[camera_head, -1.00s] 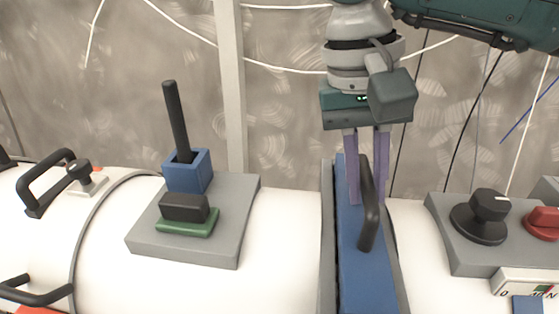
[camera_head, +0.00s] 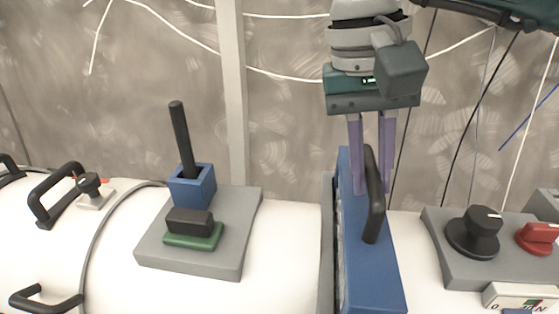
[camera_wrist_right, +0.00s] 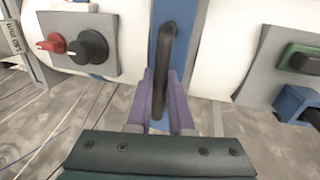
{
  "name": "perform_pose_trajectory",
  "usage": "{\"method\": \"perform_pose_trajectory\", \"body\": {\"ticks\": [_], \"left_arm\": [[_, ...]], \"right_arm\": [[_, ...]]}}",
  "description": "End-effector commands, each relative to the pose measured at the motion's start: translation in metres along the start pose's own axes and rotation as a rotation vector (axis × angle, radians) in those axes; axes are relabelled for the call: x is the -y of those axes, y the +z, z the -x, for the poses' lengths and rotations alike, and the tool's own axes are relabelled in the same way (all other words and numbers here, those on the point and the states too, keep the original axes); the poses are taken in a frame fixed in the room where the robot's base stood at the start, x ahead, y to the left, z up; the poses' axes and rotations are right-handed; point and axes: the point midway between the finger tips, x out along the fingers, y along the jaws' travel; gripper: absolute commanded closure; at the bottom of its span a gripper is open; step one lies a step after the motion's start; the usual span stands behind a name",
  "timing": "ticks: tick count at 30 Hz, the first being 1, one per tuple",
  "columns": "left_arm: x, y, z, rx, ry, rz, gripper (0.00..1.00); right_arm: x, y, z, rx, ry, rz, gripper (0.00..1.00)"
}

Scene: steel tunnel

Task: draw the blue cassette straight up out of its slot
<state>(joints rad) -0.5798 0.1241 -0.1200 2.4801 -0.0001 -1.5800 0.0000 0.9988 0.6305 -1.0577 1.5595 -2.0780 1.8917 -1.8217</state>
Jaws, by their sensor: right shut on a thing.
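The blue cassette (camera_head: 368,275) stands upright in its grey slot frame (camera_head: 327,240) on the white cylinder. Its top is above the frame's edge and part of its left side face shows; its lower part is hidden in the slot. A black bar handle (camera_head: 374,205) is on its top. My right gripper (camera_head: 372,188), with purple fingers, is shut on the handle from above. The right wrist view shows the handle (camera_wrist_right: 167,45) between the fingers (camera_wrist_right: 170,98), with the blue cassette (camera_wrist_right: 184,25) beyond. My left gripper is not in view.
Left of the slot is a grey plate (camera_head: 240,225) with a blue socket (camera_head: 192,187) holding a black lever, and a green-based black block (camera_head: 194,228). On the right are a black knob (camera_head: 474,232) and a red knob (camera_head: 538,238). Cables hang along the back wall.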

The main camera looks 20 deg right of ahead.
Motion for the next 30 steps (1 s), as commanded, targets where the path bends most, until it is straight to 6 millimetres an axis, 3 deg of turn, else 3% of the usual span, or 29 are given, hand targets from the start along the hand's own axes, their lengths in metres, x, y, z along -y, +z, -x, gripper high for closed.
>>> {"method": "perform_pose_trajectory", "body": {"ticks": [30], "left_arm": [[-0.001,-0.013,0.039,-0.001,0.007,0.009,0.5]], "right_arm": [[-0.014,-0.001,0.068,-0.002,-0.001,-0.001,1.0]]}}
